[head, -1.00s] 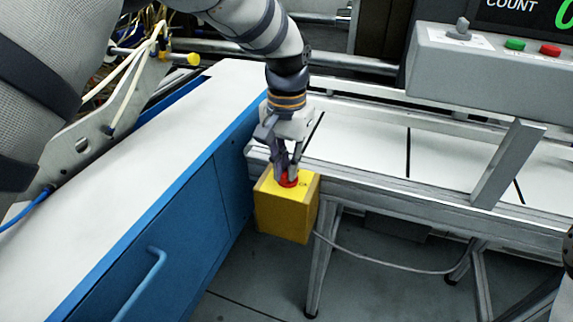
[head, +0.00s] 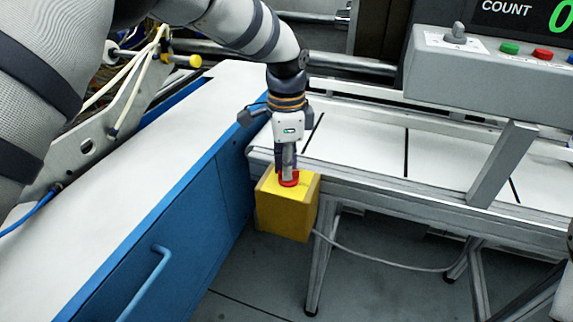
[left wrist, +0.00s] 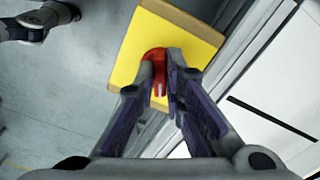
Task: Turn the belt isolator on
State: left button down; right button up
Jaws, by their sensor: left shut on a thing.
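The belt isolator is a yellow box (head: 286,218) with a red rotary knob (head: 289,183) on its top face, fixed at the end of the conveyor frame. My left gripper (head: 288,176) points down at the knob and is shut on it. In the left wrist view the yellow top face (left wrist: 135,50) fills the upper middle, and the red knob (left wrist: 157,58) sits between the two fingertips (left wrist: 162,75). The fingers hide part of the knob, and I cannot read any markings on it.
A conveyor (head: 375,145) runs right from the box. A blue cabinet with a white top (head: 150,170) stands close on the left. A grey control panel (head: 480,65) with a switch and coloured buttons is at upper right. A cable (head: 380,262) hangs from the box.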

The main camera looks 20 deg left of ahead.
pick_arm(q)
jog(key=m, duration=0.5)
jog(key=shift+w, duration=0.1)
jog(key=shift+m, duration=0.3)
dwell(0.4)
jog(key=c, duration=1.7)
grip_release()
notch_tip(320, 180, up, 12)
